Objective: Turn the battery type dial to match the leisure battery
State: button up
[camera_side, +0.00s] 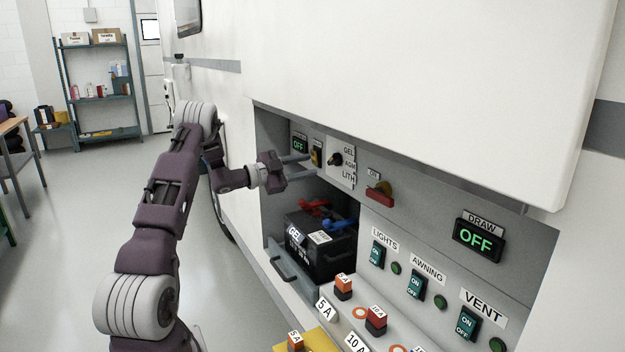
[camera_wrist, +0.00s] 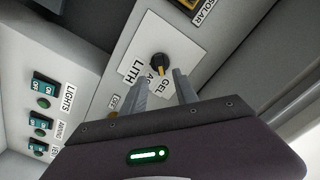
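The battery type dial (camera_side: 335,159) is a round black knob on a white plate labelled GEL, AGM and LITH. In the wrist view the dial (camera_wrist: 160,61) has a yellow pointer aimed down the picture, toward the labels; the fingers partly hide these, so I cannot tell which it marks. The leisure battery (camera_side: 328,262) is a black box labelled GEL, in the bay below. My gripper (camera_side: 300,159) is open and empty, its fingers toward the panel, left of the dial in the side view. In the wrist view the gripper (camera_wrist: 159,78) has its fingertips apart, short of the dial.
A yellow SOLAR switch (camera_side: 316,154) sits just left of the dial. A red-handled switch (camera_side: 380,194) is to its right. Red and blue battery clamps (camera_side: 314,206) lie below. The locker's upper edge overhangs the panel. Fuses (camera_side: 343,287) and labelled switches stand lower right.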

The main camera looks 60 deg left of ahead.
jog(key=s+d+r+n+g+y, duration=0.1)
jog(key=s+r+n+g+y, duration=0.3)
jog(key=r+n, duration=0.3)
jog(key=s+d+r+n+g+y, duration=0.2)
jog(key=s+r+n+y, duration=0.1)
jog(key=r+n+y, duration=0.3)
jog(key=s+d+r+n+g+h, duration=0.1)
jog(key=s+d+g+h, duration=0.15)
jog(key=d, duration=1.05)
jog(key=s+d+f+m+g+h, duration=0.2)
jog(key=s+d+f+h, duration=0.1)
jog(key=s+d, duration=0.7)
jog(key=s+d+f+m+g+h, duration=0.2)
jog(key=s+d+f, duration=0.4)
jog(key=s+d, duration=0.5)
jog(key=d+m+h, duration=0.1)
jog(key=d+h, duration=0.1)
jog(key=d, duration=0.3)
jog(key=shift+s+d, duration=0.25)
jog(key=shift+d, duration=0.1)
jog(key=shift+h, duration=0.25)
jog(key=shift+c, duration=0.2)
